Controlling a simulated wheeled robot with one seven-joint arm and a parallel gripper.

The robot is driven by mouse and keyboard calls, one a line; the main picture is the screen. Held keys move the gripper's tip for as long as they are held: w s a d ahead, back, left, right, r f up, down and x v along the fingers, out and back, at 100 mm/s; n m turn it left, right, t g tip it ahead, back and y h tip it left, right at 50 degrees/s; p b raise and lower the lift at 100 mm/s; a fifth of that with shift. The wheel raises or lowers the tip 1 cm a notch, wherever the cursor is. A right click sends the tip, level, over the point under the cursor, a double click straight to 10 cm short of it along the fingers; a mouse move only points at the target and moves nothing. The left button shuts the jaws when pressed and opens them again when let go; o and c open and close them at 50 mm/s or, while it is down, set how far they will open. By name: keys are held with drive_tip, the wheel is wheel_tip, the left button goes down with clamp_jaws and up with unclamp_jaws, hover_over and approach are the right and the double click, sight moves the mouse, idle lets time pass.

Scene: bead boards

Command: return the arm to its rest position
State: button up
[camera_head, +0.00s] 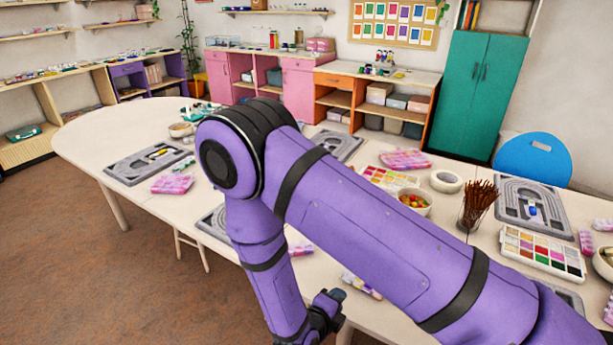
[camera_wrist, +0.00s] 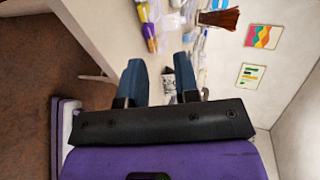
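My purple arm spans the head view, bent at a black-banded elbow, with its forearm pointing down. My gripper (camera_head: 335,300) is at the bottom of the head view, by the front edge of the white table (camera_head: 85,150), partly hidden by my own wrist. In the wrist view my gripper (camera_wrist: 158,70) shows two blue-grey fingers standing apart, with nothing seen held between them. The wrist view is turned sideways, with the table edge and floor beyond the fingers.
Grey bead boards (camera_head: 125,172), a paint palette (camera_head: 541,252), a bowl of colourful beads (camera_head: 414,203) and a jar of brown sticks (camera_head: 470,218) stand on the table. A blue chair (camera_head: 530,160) is behind it. Brown floor (camera_head: 90,270) is open at front left.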

drive_tip(key=w+a+r+n+g+y, duration=0.2)
drive_tip(key=w+a+r+n+y, duration=0.2)
drive_tip(key=w+r+y, duration=0.55)
wheel_tip(320, 180, up, 20)
drive_tip(key=d+n+y, duration=0.1)
drive_tip(key=d+n, duration=0.2)
drive_tip(key=n, duration=0.4)
drive_tip(key=s+d+r+n+g, duration=0.2)
drive_tip(key=s+d+r+n, duration=1.1)
drive_tip(key=s+r, duration=0.35)
drive_tip(key=s+d+r+n+g+h, duration=0.1)
drive_tip(key=s+d+r+n, duration=0.1)
drive_tip(key=s+d, duration=0.4)
drive_tip(key=s, duration=0.3)
drive_tip(key=shift+d+r+h, duration=0.15)
drive_tip(key=shift+d+h, duration=0.2)
drive_tip(key=shift+w, duration=0.15)
